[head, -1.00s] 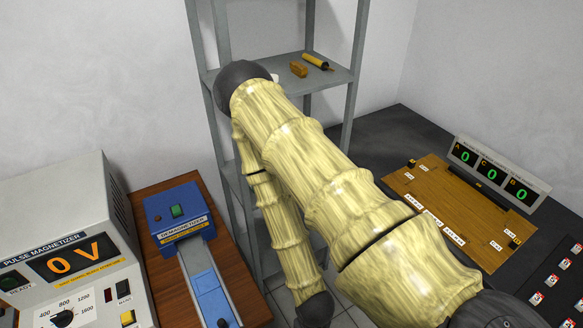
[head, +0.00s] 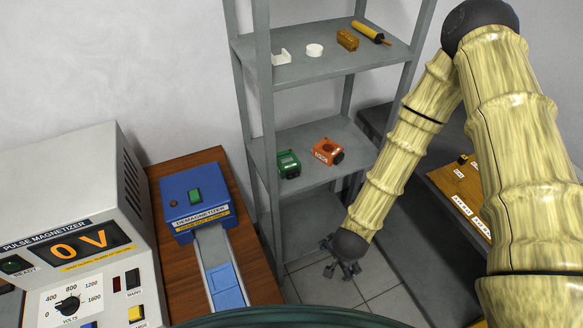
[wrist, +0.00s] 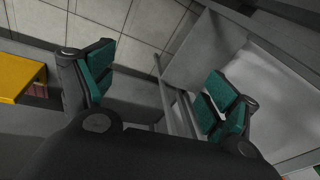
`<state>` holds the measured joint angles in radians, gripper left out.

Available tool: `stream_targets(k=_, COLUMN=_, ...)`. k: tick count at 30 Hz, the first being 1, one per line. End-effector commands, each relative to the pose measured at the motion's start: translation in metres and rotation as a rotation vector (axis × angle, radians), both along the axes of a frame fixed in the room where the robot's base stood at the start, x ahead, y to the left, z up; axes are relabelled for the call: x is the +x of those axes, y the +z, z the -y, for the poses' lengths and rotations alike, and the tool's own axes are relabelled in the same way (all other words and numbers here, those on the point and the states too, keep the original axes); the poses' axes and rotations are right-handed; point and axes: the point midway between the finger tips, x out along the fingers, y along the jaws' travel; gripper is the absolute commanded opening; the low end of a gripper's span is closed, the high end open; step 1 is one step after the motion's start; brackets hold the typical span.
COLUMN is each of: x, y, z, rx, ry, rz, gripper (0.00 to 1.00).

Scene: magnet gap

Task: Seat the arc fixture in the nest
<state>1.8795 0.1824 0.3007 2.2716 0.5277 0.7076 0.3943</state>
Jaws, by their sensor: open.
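No part is clearly labelled as the arc fixture, and I cannot make out the nest. A white notched piece (head: 281,57) and a white round piece (head: 314,50) sit on the upper shelf. A green block (head: 288,164) and an orange block (head: 327,152) with a round recess sit on the shelf below. My gripper (head: 343,269) hangs low in front of the rack, below and right of these blocks, touching none of them. In the wrist view my gripper (wrist: 163,82) has its green-padded fingers wide apart with nothing between them.
A brown block (head: 347,39) and a yellow cylinder (head: 371,32) share the upper shelf. The blue demagnetizer (head: 195,200) and pulse magnetizer (head: 80,240) stand at left. A wooden board (head: 463,190) at right is partly hidden by my arm. Tiled floor (head: 325,288) lies below my gripper.

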Motion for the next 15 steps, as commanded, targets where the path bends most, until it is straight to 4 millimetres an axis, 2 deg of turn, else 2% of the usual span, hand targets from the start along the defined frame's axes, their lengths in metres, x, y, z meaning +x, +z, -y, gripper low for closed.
stream_targets(k=1, x=0.028, y=0.004, z=-0.012, rx=0.036, ry=-0.125, rz=0.031, gripper=0.88)
stream_targets(k=6, x=0.107, y=0.044, z=-0.051, rx=0.181, ry=-0.572, rz=0.089, gripper=0.88)
stream_targets(k=11, x=0.165, y=0.090, z=-0.080, rx=0.329, ry=-0.943, rz=0.097, gripper=0.88)
stream_targets(k=15, x=0.212, y=0.135, z=-0.099, rx=0.464, ry=-1.255, rz=0.077, gripper=0.88)
